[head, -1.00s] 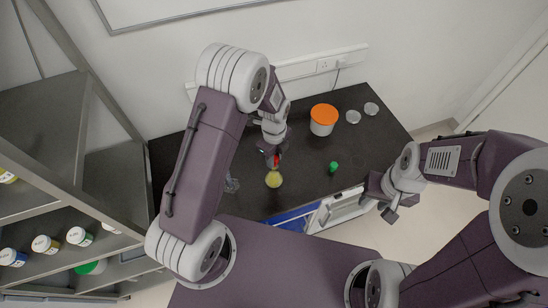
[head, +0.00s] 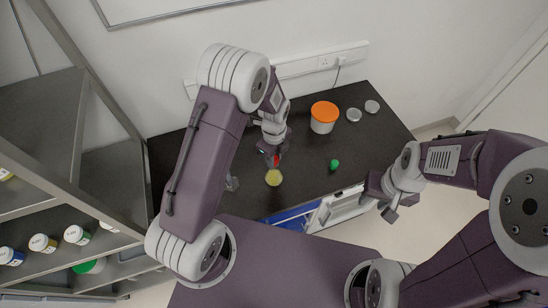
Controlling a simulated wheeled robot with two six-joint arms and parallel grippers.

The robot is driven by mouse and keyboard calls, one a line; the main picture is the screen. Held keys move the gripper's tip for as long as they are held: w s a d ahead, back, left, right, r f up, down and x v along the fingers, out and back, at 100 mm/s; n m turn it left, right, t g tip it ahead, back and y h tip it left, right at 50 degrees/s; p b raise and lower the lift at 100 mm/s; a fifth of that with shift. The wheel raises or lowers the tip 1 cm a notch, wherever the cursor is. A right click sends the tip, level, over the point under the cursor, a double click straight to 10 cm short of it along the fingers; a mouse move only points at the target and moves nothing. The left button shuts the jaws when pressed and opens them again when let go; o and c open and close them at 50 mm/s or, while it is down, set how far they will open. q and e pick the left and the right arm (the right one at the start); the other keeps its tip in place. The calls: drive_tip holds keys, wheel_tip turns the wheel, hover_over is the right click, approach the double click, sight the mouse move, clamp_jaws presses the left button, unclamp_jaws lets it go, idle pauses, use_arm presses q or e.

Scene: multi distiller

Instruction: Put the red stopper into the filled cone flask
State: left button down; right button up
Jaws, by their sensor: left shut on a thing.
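The red stopper (head: 277,160) shows as a small red patch at the tip of my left gripper (head: 274,156), which is shut on it. The cone flask with yellow content (head: 273,178) stands on the black bench, directly below the stopper in the picture. The stopper is at the flask's mouth area, but I cannot tell whether it touches or sits inside the neck. My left gripper partly hides the stopper and the flask's top. My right gripper (head: 390,205) is off the bench's right front edge, away from the flask; its fingers are too unclear to judge.
A green stopper-like object (head: 334,164) stands right of the flask. An orange-lidded white tub (head: 323,117) and two clear dishes (head: 354,115) are at the back right. A clear glass item (head: 231,183) is left of the flask. Metal shelves (head: 60,150) with jars stand at the left.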

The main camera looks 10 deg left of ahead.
use_arm(q)
drive_tip(key=shift+f, duration=0.15)
drive_tip(key=c, duration=1.1)
unclamp_jaws()
wheel_tip(320, 180, up, 9)
drive_tip(key=shift+r+b, duration=0.1)
drive_tip(key=shift+b, duration=0.85)
